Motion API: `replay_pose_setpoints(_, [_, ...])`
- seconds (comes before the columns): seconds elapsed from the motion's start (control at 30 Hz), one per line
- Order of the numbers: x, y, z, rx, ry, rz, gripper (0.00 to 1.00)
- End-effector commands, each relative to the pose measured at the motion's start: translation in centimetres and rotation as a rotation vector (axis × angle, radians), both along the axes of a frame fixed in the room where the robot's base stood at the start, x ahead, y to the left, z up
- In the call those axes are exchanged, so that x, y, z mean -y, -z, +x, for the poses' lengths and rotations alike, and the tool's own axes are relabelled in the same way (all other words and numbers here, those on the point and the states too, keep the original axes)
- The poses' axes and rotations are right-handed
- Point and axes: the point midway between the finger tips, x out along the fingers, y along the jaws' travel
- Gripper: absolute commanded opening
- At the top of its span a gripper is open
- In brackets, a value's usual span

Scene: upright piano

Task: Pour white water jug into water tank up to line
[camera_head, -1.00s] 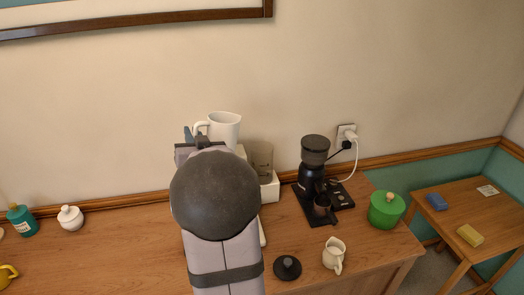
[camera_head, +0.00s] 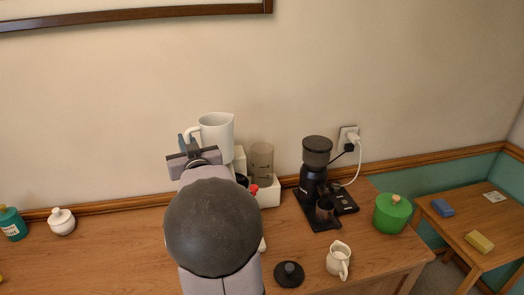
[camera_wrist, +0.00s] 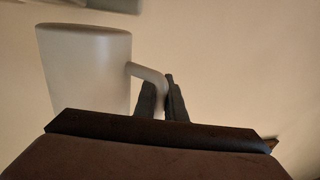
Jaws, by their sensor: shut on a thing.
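The white water jug (camera_head: 217,132) is held up in front of the wall, near upright with a slight tilt. My gripper (camera_head: 187,142) is shut on the jug's handle, on the jug's left side in the head view. In the wrist view the jug (camera_wrist: 85,65) fills the left, and my gripper's fingers (camera_wrist: 162,102) close around its handle. The clear water tank (camera_head: 261,160) stands on a white machine at the back of the counter, right of and below the jug. My arm hides much of that machine. The fill line and any water cannot be made out.
A black coffee grinder (camera_head: 315,165) stands right of the tank, with a corded plug at the wall outlet (camera_head: 349,137). A black lid (camera_head: 289,273), a small cream pitcher (camera_head: 338,259) and a green pot (camera_head: 391,212) are at the front right. A white sugar pot (camera_head: 61,221) is at left.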

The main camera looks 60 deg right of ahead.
Motion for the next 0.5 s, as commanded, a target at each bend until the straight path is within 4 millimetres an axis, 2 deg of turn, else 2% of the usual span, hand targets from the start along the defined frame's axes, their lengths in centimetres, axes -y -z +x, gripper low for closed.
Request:
replay_pose_setpoints(0.27, [0.5, -0.8, 0.7, 0.013, 0.024, -0.01, 0.0])
replay_pose_setpoints(0.5, [1.9, -1.3, 2.3, 0.027, 0.1, -0.017, 0.0])
